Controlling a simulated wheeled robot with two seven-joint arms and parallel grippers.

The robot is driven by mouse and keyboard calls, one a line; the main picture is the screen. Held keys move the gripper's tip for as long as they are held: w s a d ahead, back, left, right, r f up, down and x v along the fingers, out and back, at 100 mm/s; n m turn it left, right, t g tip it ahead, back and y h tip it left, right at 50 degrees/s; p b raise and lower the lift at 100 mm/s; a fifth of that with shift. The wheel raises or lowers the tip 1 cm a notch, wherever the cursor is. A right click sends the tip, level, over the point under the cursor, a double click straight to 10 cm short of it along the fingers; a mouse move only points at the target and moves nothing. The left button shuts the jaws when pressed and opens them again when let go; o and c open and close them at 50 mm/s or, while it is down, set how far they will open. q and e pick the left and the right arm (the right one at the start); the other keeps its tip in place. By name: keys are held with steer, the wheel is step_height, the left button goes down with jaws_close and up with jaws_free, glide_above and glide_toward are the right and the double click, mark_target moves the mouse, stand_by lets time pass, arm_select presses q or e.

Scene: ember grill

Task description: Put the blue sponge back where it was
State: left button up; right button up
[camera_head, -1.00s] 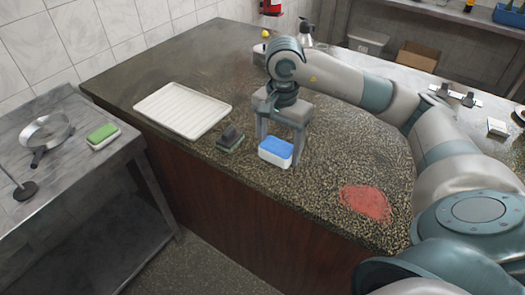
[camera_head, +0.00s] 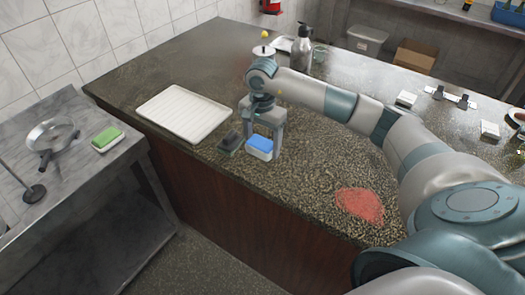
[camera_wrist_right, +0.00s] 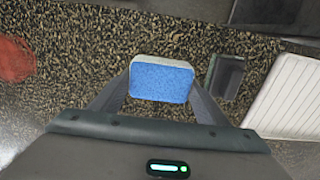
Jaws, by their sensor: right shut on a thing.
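The blue sponge (camera_head: 261,143), blue on top with a white lower part, is between the fingers of my right gripper (camera_head: 263,150). The gripper points down and is shut on it near the counter's front edge. I cannot tell whether the sponge touches the counter. In the right wrist view the sponge (camera_wrist_right: 161,78) lies level across the two fingertips. Just left of it in the head view is a small dark grey block (camera_head: 230,141); it also shows in the right wrist view (camera_wrist_right: 227,76), apart from the sponge. My left gripper is not in view.
A white ribbed tray (camera_head: 185,113) lies left of the dark block. A red patch (camera_head: 360,205) marks the speckled counter at the right. A metal side table at the left holds a green sponge (camera_head: 106,137) and a pan (camera_head: 50,135). A metal bottle (camera_head: 303,46) stands farther back.

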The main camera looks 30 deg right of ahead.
mark_target(262, 153)
steer(key=shift+f+p, duration=0.45)
steer(key=shift+p, duration=0.1)
steer(key=shift+f+p, duration=0.6)
steer(key=shift+f, duration=0.95)
steer(key=shift+f, duration=0.25)
steer(key=o, duration=1)
steer(key=shift+r, duration=0.1)
